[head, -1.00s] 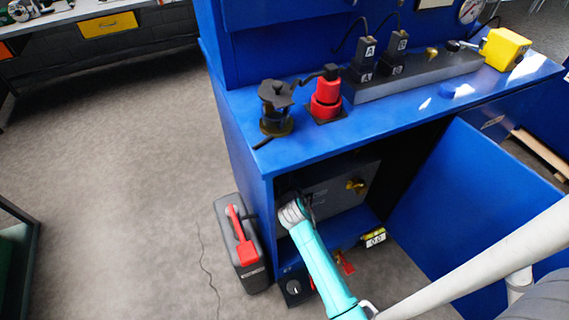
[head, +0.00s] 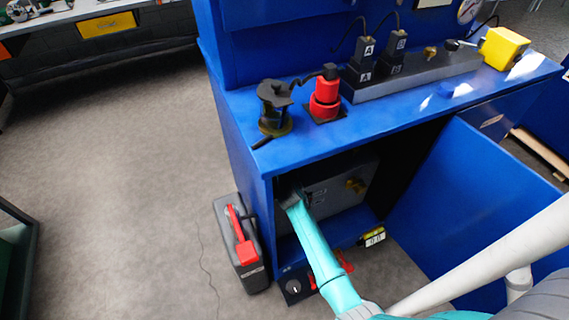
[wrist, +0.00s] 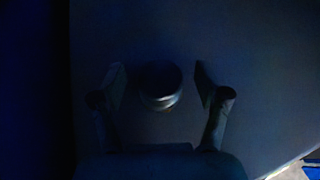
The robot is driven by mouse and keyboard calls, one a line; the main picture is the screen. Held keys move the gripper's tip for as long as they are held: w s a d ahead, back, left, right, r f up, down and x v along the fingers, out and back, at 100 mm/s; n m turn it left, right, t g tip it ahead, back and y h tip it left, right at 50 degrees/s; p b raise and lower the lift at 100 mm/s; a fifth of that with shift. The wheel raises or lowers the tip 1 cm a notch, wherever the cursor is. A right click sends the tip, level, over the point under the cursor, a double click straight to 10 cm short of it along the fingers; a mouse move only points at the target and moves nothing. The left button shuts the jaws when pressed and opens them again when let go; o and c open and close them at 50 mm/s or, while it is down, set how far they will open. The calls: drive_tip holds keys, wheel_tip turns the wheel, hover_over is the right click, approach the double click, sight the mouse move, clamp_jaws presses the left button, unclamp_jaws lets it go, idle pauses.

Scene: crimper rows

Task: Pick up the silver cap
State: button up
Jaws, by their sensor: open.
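The silver cap (wrist: 160,85) shows in the dark wrist view as a short round metal piece standing out from a dim flat face. My gripper (wrist: 160,78) is open, with one finger on each side of the cap and a visible gap on both sides. I cannot tell how deep the fingers reach along it. In the head view my gripper (head: 287,190) is inside the blue cabinet's lower opening, at the left end of a grey box (head: 335,195). The cap is hidden there.
The blue cabinet's (head: 262,195) left wall and top edge close around my arm. A yellow-black counter (head: 374,238) is low down. A black case with a red handle (head: 243,250) stands outside on the floor.

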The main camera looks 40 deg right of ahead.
drive_tip(key=c, duration=0.9)
drive_tip(key=shift+o, duration=0.2)
drive_tip(key=shift+r, duration=0.1)
